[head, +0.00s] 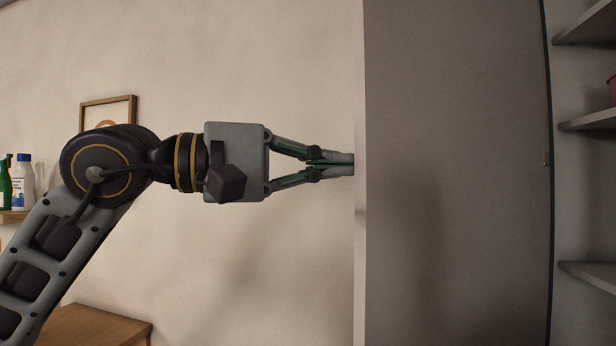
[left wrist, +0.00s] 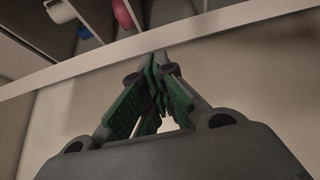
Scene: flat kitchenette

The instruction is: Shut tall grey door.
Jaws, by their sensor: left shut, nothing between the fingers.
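The tall grey door (head: 455,200) stands open in the head view, with its broad face toward me and a pale narrow edge on its left. My left gripper (head: 338,163) comes in from the left, level, with its fingers shut and empty. Its tips are at the door's pale left edge; I cannot tell whether they touch it. In the left wrist view the green-padded fingers (left wrist: 158,60) are together below a pale slanting edge. No handle is clearly seen. My right gripper is not in view.
Open shelves (head: 590,122) with a partly seen red item (head: 612,90) lie right of the door. On the left are bottles (head: 22,182) on a small shelf, a picture frame (head: 108,112) on the wall and a wooden surface (head: 95,325).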

